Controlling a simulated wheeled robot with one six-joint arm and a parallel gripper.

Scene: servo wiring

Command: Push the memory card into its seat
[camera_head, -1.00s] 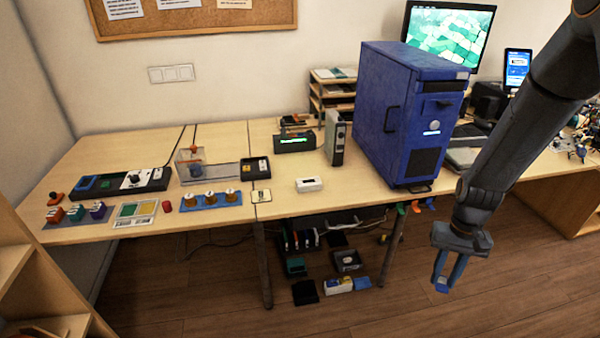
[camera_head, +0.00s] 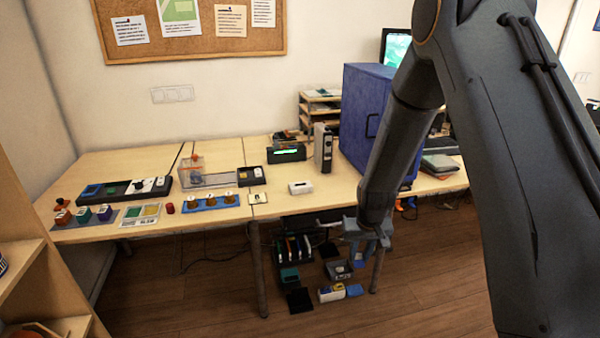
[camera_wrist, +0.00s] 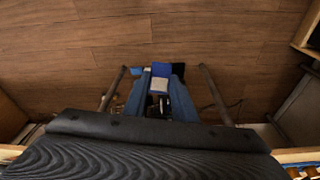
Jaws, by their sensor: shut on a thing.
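My gripper (camera_head: 358,258) hangs in front of the table's front edge, pointing down, below the tabletop level in the head view. In the wrist view its two blue-grey fingers (camera_wrist: 159,98) are closed on a small blue card with a pale patch (camera_wrist: 161,70), which looks like the memory card. In the head view the card cannot be told apart from the fingers. A small white box (camera_head: 300,187) lies on the tabletop near the front edge, left of my gripper. I cannot tell which device holds the card's seat.
A blue computer tower (camera_head: 362,125) stands on the table behind my arm, partly hidden. A black device with a green display (camera_head: 287,153) and an upright grey box (camera_head: 322,148) stand to its left. Bins and small boxes (camera_head: 331,293) lie on the floor below.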

